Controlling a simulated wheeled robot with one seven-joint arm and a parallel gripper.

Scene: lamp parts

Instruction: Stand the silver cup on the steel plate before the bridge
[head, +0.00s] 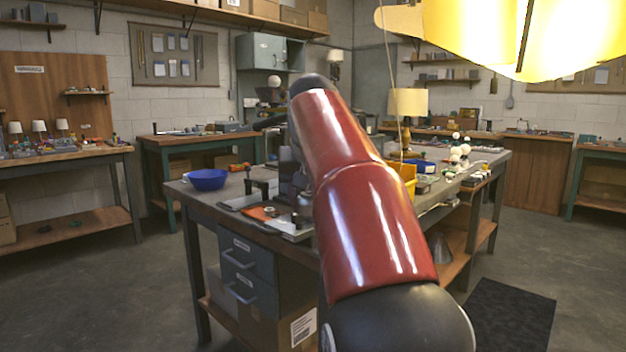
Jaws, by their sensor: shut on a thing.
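My red arm fills the middle of the head view and covers much of the workbench (215,196). My gripper is not visible; it is hidden behind the arm or out of the picture. I cannot make out the silver cup on the bench top. A flat grey metal plate (291,235) lies at the bench's front edge, partly behind my arm, with small parts near it. A small dark upright frame (257,187), possibly the bridge, stands just behind this area. I cannot tell for sure which piece is the steel plate.
A blue bowl (207,179) stands at the bench's left end. A yellow bin (408,178) and white balls on a stand (460,150) are to the right. A grey cone (440,247) sits on the lower shelf. A large yellow shade (470,35) hangs at upper right.

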